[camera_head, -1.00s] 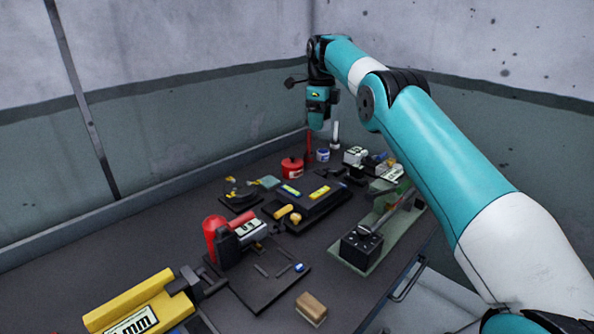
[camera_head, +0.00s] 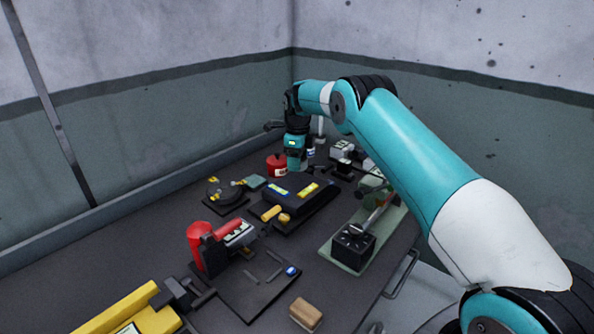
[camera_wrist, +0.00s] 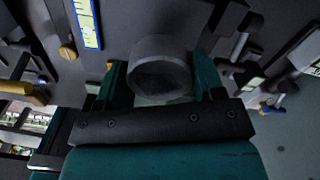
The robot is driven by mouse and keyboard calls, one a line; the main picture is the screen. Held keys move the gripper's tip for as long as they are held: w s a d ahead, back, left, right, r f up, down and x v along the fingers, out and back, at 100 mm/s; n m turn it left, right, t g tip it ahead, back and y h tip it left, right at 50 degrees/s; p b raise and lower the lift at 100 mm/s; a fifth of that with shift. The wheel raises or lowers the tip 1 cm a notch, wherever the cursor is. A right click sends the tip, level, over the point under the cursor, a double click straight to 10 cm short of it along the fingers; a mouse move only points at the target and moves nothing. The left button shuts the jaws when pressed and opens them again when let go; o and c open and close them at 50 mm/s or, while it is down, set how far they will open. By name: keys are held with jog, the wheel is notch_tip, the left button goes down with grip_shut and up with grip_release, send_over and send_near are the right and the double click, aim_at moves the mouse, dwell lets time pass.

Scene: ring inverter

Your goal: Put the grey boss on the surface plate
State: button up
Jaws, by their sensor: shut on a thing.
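My gripper (camera_wrist: 162,80) is shut on the grey boss (camera_wrist: 160,46), a short ring with a round bore that sits between the green fingers in the wrist view. In the head view my gripper (camera_head: 296,165) is at the back of the bench, pointing down, behind a thick dark slab (camera_head: 318,202) with blue and yellow labels. The boss is hard to make out there. I cannot tell for sure which piece is the surface plate; the labelled slab may be it. The slab's labelled edge also shows at the upper left of the wrist view (camera_wrist: 87,22).
A red pot (camera_head: 277,166) stands close left of my gripper. A dark round fixture (camera_head: 224,193) is farther left. A pale green plate (camera_head: 345,262) bears a black block at the right. A red-handled tool (camera_head: 200,245) stands front left. A brown block (camera_head: 306,314) lies at the front.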

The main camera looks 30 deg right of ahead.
aim_at(298, 180)
jog(key=shift+f+p, duration=0.5)
jog(key=shift+f, duration=1.7)
jog(key=shift+f, duration=0.2)
jog(key=o, duration=1.3)
